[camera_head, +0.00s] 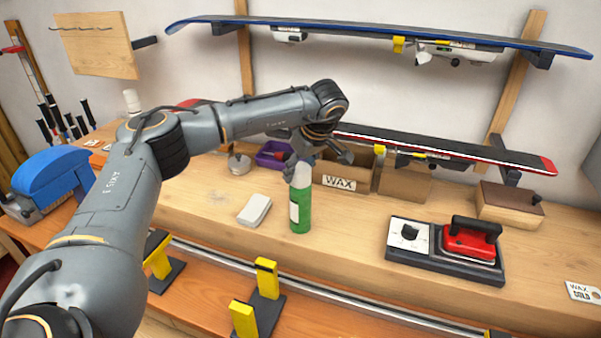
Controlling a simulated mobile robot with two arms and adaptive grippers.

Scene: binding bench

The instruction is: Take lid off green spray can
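The green spray can (301,214) stands upright on the wooden bench, with a white label on its side. Its whitish lid (302,177) is on top. My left gripper (317,164) is just above and behind the lid, with its fingers spread. One finger is beside the lid's left side, and the other sticks out to the right, clear of it. I cannot tell whether the left finger touches the lid. My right gripper is not in view.
A wooden WAX box (341,180) and a purple bin (272,154) stand behind the can. A white block (254,209) lies to its left. A red iron (470,240) sits on its base at right. Yellow clamps (267,278) stand in front.

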